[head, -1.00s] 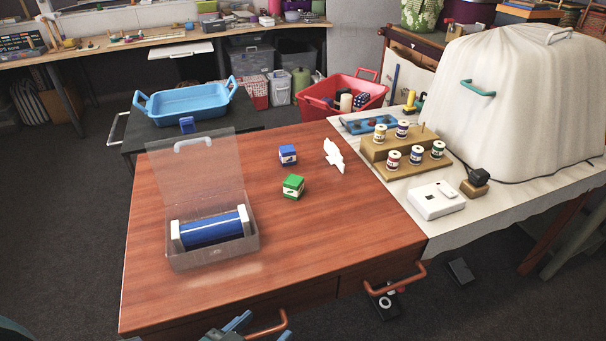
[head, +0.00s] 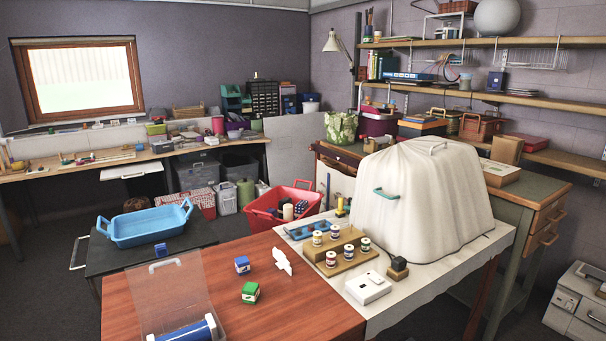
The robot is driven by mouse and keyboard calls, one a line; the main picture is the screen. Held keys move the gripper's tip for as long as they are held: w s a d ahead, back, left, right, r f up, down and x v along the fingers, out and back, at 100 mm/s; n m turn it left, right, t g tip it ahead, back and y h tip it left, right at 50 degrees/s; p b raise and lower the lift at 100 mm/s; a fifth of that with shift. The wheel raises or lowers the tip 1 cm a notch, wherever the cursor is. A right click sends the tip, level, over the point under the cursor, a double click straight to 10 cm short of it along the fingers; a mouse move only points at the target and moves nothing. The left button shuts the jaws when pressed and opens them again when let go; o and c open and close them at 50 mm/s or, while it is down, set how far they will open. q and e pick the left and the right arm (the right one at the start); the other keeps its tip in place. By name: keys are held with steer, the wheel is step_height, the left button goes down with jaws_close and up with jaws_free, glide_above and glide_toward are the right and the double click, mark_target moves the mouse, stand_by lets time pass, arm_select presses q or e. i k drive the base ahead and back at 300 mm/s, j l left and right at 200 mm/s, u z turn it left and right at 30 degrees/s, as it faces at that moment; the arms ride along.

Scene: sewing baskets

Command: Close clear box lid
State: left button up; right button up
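The clear box (head: 222,334) is at the lower left of the head view, on the wooden table, with its lower part cut off by the frame edge. Its clear lid (head: 175,294) stands up open at the back, with a pale handle (head: 164,265) along its top. A blue roll with white ends (head: 190,331) lies inside the box. Neither of my grippers shows in the head view now.
A blue small box (head: 242,266), a green small box (head: 250,293) and a white flat piece (head: 282,261) lie on the wooden table (head: 310,308). To the right, a cloth-covered table holds a spool stand (head: 340,262), a white device (head: 368,287) and a covered machine (head: 420,205).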

mark_target(154, 265)
steer(key=k, duration=0.35)
steer(key=k+z, duration=0.1)
steer(key=z, duration=0.25)
steer(key=k+z, duration=0.1)
steer(key=z, duration=0.25)
steer(key=k+l+z, duration=0.1)
steer(key=z, duration=0.25)
steer(key=j+z, duration=0.15)
steer(key=z, duration=0.3)
steer(key=j+z, duration=0.1)
steer(key=z, duration=0.4)
steer(key=j+z, duration=0.15)
steer(key=z, duration=0.3)
steer(key=k+j, duration=0.35)
steer(key=j, duration=0.25)
steer(key=k+j, duration=0.35)
steer(key=j, duration=0.2)
steer(key=k+j, duration=0.35)
steer(key=j, duration=0.25)
steer(key=k+j, duration=0.35)
steer(key=j, duration=0.2)
steer(key=k+j, duration=0.35)
steer(key=j, duration=0.25)
steer(key=k+j, duration=0.35)
steer(key=j, duration=0.2)
steer(key=k+j, duration=0.35)
steer(key=j, duration=0.25)
steer(key=k+j, duration=0.35)
steer(key=j, duration=0.2)
